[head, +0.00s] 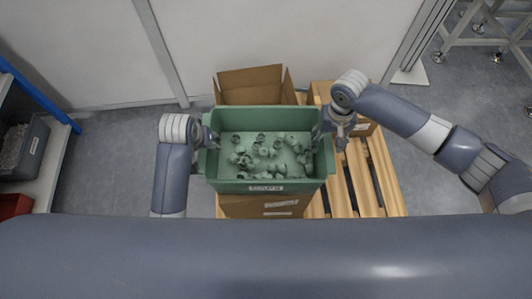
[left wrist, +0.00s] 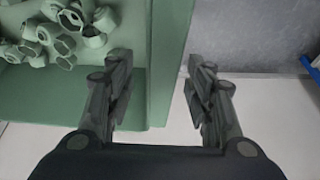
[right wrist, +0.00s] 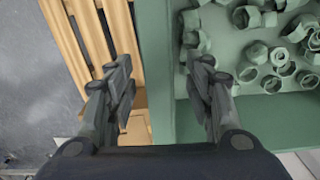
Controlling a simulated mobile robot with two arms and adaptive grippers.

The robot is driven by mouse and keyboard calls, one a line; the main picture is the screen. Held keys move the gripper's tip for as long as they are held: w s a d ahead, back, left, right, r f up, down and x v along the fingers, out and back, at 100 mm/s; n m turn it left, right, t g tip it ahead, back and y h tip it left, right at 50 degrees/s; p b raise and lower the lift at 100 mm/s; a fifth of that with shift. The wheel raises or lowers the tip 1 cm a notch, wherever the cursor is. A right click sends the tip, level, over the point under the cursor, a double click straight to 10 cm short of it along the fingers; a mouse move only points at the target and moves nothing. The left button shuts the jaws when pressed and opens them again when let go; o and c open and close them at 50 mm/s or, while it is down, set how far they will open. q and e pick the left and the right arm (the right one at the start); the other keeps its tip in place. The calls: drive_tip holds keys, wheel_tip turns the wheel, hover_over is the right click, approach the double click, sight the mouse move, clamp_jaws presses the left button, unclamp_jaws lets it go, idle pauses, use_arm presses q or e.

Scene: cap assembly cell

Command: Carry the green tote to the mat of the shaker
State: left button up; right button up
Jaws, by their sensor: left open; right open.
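The green tote (head: 225,186) is in the middle of the head view, upright above a cardboard box, with several pale green caps (head: 268,150) inside. My left gripper (head: 210,141) is at its left side, open; in the left wrist view the tote wall (left wrist: 165,75) lies between the open fingers (left wrist: 160,95). My right gripper (head: 328,128) is at its right side, open; in the right wrist view the tote wall (right wrist: 155,70) lies between the open fingers (right wrist: 160,95). Whether any finger touches the wall I cannot tell. The shaker and its mat are not in view.
A cardboard box (head: 265,207) shows below the tote, and an open one (head: 250,82) stands behind it. A wooden pallet (head: 362,190) lies beneath. A shelf with a grey bin (head: 25,150) is at the left. A metal frame (head: 475,40) stands at the upper right.

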use_arm(q)
drive_tip(key=shift+w+f, duration=0.15)
drive_tip(key=shift+f, duration=0.2)
use_arm(e)
drive_tip(key=shift+f, duration=0.4)
use_arm(q)
clamp_jaws()
use_arm(e)
clamp_jaws()
use_arm(q)
drive_tip(key=shift+r, duration=0.1)
use_arm(e)
drive_tip(key=shift+r, duration=0.1)
